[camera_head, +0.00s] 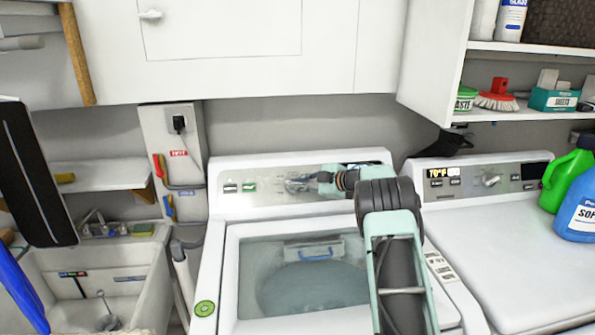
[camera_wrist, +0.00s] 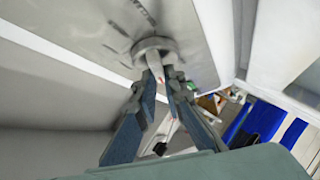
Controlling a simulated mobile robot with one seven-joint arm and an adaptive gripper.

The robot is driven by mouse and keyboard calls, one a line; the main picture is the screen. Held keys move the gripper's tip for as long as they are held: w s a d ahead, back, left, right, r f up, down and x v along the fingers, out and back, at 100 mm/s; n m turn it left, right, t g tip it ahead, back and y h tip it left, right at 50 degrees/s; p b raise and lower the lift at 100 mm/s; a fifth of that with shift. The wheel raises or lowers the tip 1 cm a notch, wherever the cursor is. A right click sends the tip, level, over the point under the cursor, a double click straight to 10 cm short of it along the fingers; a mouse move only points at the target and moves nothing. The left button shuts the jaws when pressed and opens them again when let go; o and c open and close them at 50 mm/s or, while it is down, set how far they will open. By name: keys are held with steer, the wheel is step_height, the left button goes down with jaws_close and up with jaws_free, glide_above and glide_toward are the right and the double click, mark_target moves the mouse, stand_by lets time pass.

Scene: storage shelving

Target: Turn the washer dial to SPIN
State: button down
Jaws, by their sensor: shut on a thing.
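The washer (camera_head: 215,240) stands in the middle of the head view, with a glass-topped lid and a control panel (camera_head: 262,187) along its back. The washer dial (camera_head: 297,186) is on that panel, partly hidden by my gripper (camera_head: 312,184), which reaches in from the right. In the wrist view the dial (camera_wrist: 153,45) is a round grey knob with a lighter raised grip. My gripper's two fingertips (camera_wrist: 164,80) are closed around that grip. The panel's markings are too blurred to read, so I cannot tell which setting the dial points to.
A second machine (camera_head: 500,230) with its own panel stands at the right, with a green jug (camera_head: 567,178) and a blue bottle (camera_head: 582,218) on it. A sink (camera_head: 100,285) is at the left. Cabinets (camera_head: 230,45) and a stocked shelf (camera_head: 520,113) are above.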

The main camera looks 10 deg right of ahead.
steer(key=shift+r+n+g+p, duration=0.1)
steer(key=shift+n+g+p, duration=1)
steer(key=shift+n+p, duration=0.25)
steer(key=shift+w+n+g+h+p, duration=0.1)
steer(key=shift+n+g+h+p, duration=0.3)
steer(key=shift+n+g+p, duration=0.75)
steer(key=shift+t, duration=0.45)
steer(key=c, duration=2)
jaws_free()
steer(key=shift+s+d+r, duration=0.25)
steer(key=shift+d+r, duration=0.25)
steer(key=v, duration=1)
steer(key=shift+s+d, duration=0.15)
steer(key=shift+s, duration=0.1)
steer(key=shift+o, duration=0.2)
